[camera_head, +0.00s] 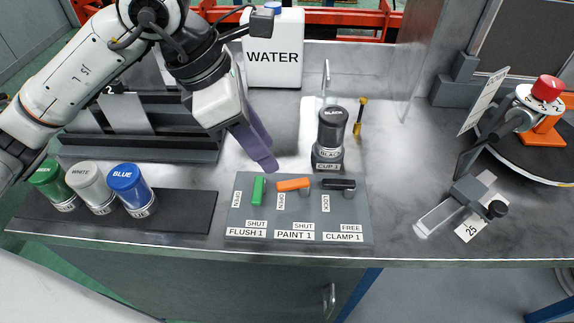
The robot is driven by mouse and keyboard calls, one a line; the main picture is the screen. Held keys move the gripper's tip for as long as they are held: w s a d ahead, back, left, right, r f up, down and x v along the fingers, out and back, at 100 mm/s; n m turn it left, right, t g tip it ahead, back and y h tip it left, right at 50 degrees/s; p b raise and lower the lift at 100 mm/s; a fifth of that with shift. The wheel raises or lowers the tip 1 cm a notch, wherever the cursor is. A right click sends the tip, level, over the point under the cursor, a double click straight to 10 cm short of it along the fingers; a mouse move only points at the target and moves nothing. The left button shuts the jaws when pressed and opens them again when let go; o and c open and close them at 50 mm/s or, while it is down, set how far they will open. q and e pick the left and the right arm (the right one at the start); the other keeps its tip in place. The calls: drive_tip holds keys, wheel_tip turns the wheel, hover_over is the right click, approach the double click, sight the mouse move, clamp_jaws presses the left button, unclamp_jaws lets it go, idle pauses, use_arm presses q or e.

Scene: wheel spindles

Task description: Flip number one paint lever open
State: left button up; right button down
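The lever panel (297,250) is a grey block near the front edge of the bench. Its orange paint 1 lever (292,185) lies sideways, with its free end pointing left on the side of the OPEN label. The green flush 1 lever (258,190) stands lengthwise to its left, and the black clamp 1 lever (338,184) lies sideways to its right. My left gripper (266,164) reaches down from the upper left, its purple fingers together with no gap visible. Its tips are just behind the green and orange levers, apparently touching neither. My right gripper is not in view.
A black cup (331,128) stands behind the panel, with a yellow tool (360,118) beside it. Green, white and blue paint cans (130,190) stand at left. A water container (273,50) is at the back. A clamp tool (465,200) and a round stand (535,150) are at right.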

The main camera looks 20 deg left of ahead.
sight(288, 181)
use_arm(q)
drive_tip(key=x, duration=0.8)
drive_tip(key=shift+d+f, duration=0.2)
drive_tip(key=shift+f, duration=0.15)
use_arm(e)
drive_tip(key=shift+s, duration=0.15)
use_arm(q)
clamp_jaws()
drive_tip(key=shift+w+a+f+m+b, duration=0.1)
drive_tip(key=shift+w+f+m+b, duration=0.25)
drive_tip(key=shift+b, duration=0.45)
drive_tip(key=shift+r+m+g+b, duration=0.1)
drive_tip(key=shift+m+g+b, duration=0.2)
drive_tip(key=shift+m+b, duration=0.2)
drive_tip(key=shift+w+a+r+m+h+b, duration=0.1)
drive_tip(key=shift+w+r+m+h+b, duration=0.15)
drive_tip(key=shift+m+b, duration=0.35)
drive_tip(key=shift+s+r+g, duration=0.1)
drive_tip(key=shift+g, duration=0.2)
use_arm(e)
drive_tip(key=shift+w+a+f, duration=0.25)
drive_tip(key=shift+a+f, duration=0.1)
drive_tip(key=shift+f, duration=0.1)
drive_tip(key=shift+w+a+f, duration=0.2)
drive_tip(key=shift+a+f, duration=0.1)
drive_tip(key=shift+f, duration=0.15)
